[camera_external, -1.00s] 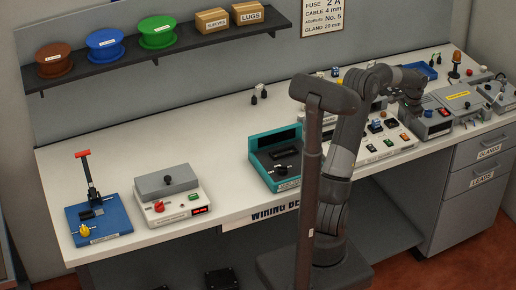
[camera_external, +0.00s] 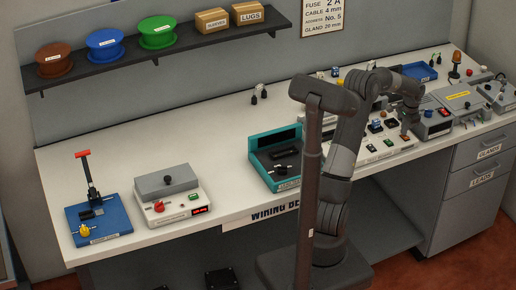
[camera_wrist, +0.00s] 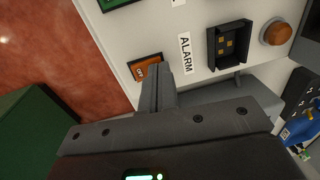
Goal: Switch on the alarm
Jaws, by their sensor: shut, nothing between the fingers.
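The alarm switch (camera_wrist: 143,68) is an orange rocker in a dark frame on a pale panel, seen in the wrist view beside the ALARM label (camera_wrist: 185,53). My gripper (camera_wrist: 159,72) is shut and empty, with its fingertips at the switch's right edge, covering part of it. I cannot tell whether they touch it. In the external view my gripper (camera_external: 405,131) points down over the right end of the pale switch panel (camera_external: 372,157). Which way the rocker is tipped is not clear.
A dark square socket (camera_wrist: 229,44) and an orange dome (camera_wrist: 277,32) sit on the panel near the label. A grey box with a red display (camera_external: 438,125) stands just right of my gripper. A teal unit (camera_external: 275,160) stands to the left.

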